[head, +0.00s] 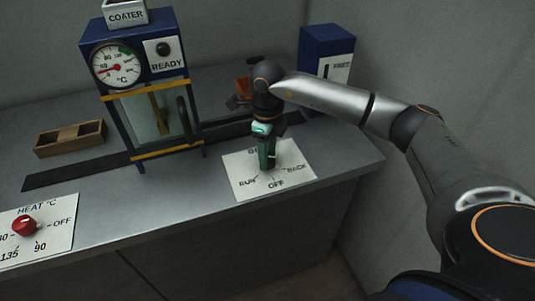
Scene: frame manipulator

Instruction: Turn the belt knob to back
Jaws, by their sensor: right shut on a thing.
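The belt knob's white label plate (241,171) lies on the counter at the middle right of the head view, with RUN, OFF and BACK printed on it. My right gripper (267,166) points straight down over the plate's middle and is shut on the belt knob. The gripper hides the knob, so I cannot tell which mark its pointer faces. Part of the upper label is also covered. My left gripper is not in view.
A blue coater (119,73) with a dial and READY lamp stands over the dark belt (80,171). A wooden tray (70,138) is at left, a red heat knob (25,225) at front left. A blue box (325,45) stands behind my right arm.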

